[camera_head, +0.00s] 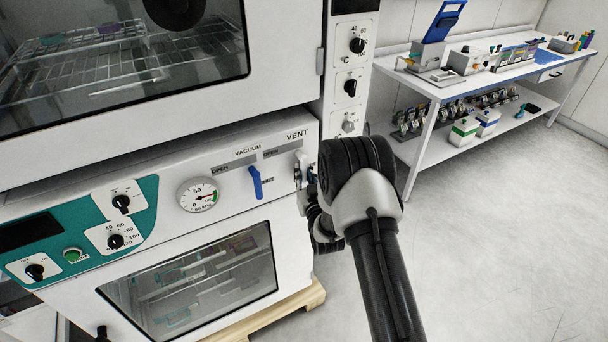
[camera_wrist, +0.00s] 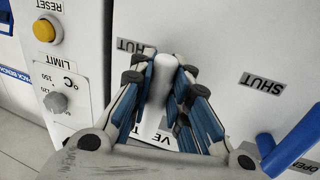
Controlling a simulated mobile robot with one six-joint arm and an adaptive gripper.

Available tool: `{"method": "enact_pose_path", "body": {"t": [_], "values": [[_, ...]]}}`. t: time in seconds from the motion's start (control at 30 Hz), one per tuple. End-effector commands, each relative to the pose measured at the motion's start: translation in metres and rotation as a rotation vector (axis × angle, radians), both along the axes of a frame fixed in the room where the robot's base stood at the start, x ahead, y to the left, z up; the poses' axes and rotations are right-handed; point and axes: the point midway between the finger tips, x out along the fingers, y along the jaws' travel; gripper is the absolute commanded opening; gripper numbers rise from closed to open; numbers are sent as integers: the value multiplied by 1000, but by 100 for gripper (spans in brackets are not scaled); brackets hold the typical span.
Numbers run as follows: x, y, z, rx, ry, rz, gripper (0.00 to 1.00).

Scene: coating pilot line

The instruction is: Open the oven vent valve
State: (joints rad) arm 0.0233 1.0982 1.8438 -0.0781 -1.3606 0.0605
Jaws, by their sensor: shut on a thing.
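The vent valve's white handle (camera_wrist: 158,95) is in the middle of the wrist view, between the fingers of my gripper (camera_wrist: 163,72). My gripper is shut on it. A SHUT label (camera_wrist: 135,46) shows just beyond the handle's far end, and the VENT label beneath it is partly covered by my fingers. In the head view my gripper (camera_head: 306,178) is at the right end of the oven's control panel, below the VENT label (camera_head: 297,135). My arm hides part of the gripper there, and the handle's angle is hard to tell.
The blue vacuum handle (camera_head: 255,182) is close to the left of my gripper and also shows in the wrist view (camera_wrist: 290,142). A pressure gauge (camera_head: 198,195) is further left. A workbench (camera_head: 430,91) stands behind right. The floor at right is clear.

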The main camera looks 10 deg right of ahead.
Motion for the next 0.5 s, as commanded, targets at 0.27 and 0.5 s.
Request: {"method": "enact_pose_path", "body": {"t": [0.27,0.5], "values": [[-3,10,0,170,56,1,0],[-7,21,4,384,126,1,0]]}}
